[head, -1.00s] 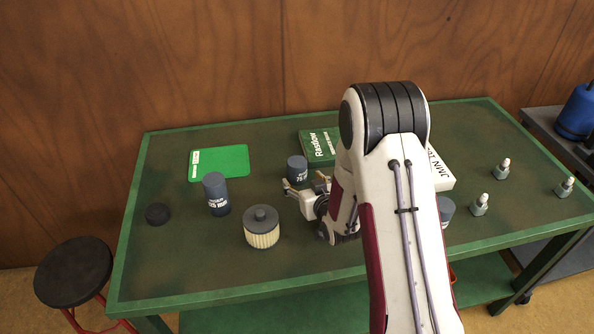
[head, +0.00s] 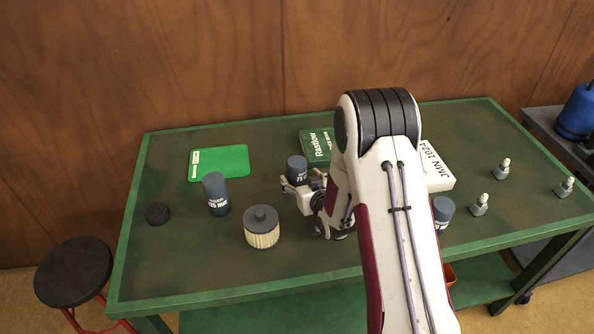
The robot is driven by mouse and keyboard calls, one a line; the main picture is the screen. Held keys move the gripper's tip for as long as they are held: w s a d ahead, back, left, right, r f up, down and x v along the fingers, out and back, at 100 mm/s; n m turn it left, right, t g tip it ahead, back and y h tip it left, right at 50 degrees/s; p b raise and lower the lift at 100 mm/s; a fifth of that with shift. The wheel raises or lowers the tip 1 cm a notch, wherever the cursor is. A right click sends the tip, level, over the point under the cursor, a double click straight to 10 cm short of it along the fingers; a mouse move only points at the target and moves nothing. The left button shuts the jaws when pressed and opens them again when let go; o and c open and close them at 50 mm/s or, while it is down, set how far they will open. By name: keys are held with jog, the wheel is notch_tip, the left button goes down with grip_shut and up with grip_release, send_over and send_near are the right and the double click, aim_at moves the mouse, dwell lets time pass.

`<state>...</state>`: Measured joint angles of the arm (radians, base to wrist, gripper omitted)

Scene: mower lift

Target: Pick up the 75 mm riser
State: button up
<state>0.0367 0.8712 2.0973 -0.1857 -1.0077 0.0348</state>
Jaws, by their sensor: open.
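The riser whose label seems to start with 75 (head: 297,166) is a short dark blue-grey cylinder standing upright near the middle of the green table. My gripper (head: 301,182) is open, low over the table on the near side of this riser. Its fingers appear to lie to either side of the riser's lower part, which they partly hide. I cannot tell whether they touch it. A taller riser, whose label seems to read 125 (head: 216,194), stands to the left. Another blue-grey cylinder (head: 442,212) is partly hidden behind my arm at the right.
A cream filter with a dark cap (head: 262,232) stands close in front, left of my gripper. A green Rastlow box (head: 316,146) lies just behind the riser. A black puck (head: 157,214), green mat (head: 220,162), white box (head: 436,168) and several fittings (head: 480,205) are farther off.

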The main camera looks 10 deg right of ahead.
aim_at(300, 173)
dwell(0.3)
jog(key=shift+w+f, duration=0.2)
jog(key=shift+w, duration=1.4)
jog(key=shift+x, duration=1.05)
jog(key=c, duration=1.4)
